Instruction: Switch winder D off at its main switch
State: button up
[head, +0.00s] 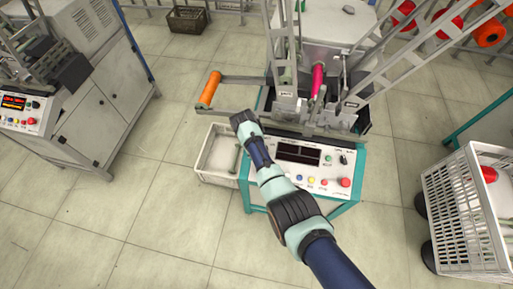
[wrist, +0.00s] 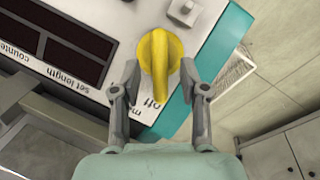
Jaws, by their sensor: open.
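A yellow rotary switch knob (wrist: 160,48) is on the white control panel (wrist: 125,30) of a winder, close to the panel's teal edge. Its raised grip runs roughly up and down the wrist view, and printed "off" shows just below it. My gripper (wrist: 161,70) is open, with one finger on each side of the knob; I cannot tell whether either touches it. In the head view, the winder's panel (head: 332,186) is partly covered by my arm, which hides the knob and my fingers. No winder letter is readable.
Dark displays (wrist: 70,42) lie beside the knob. Coloured buttons and a red button (head: 345,182) sit along the panel. A white bin (head: 212,157) stands left, a white crate with red bobbins (head: 462,215) right. Another winder (head: 85,90) stands far left.

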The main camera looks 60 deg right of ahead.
jog(key=v, duration=0.9)
jog(key=shift+r, duration=0.3)
jog(key=shift+w+a, duration=0.1)
jog(key=shift+a, duration=0.05)
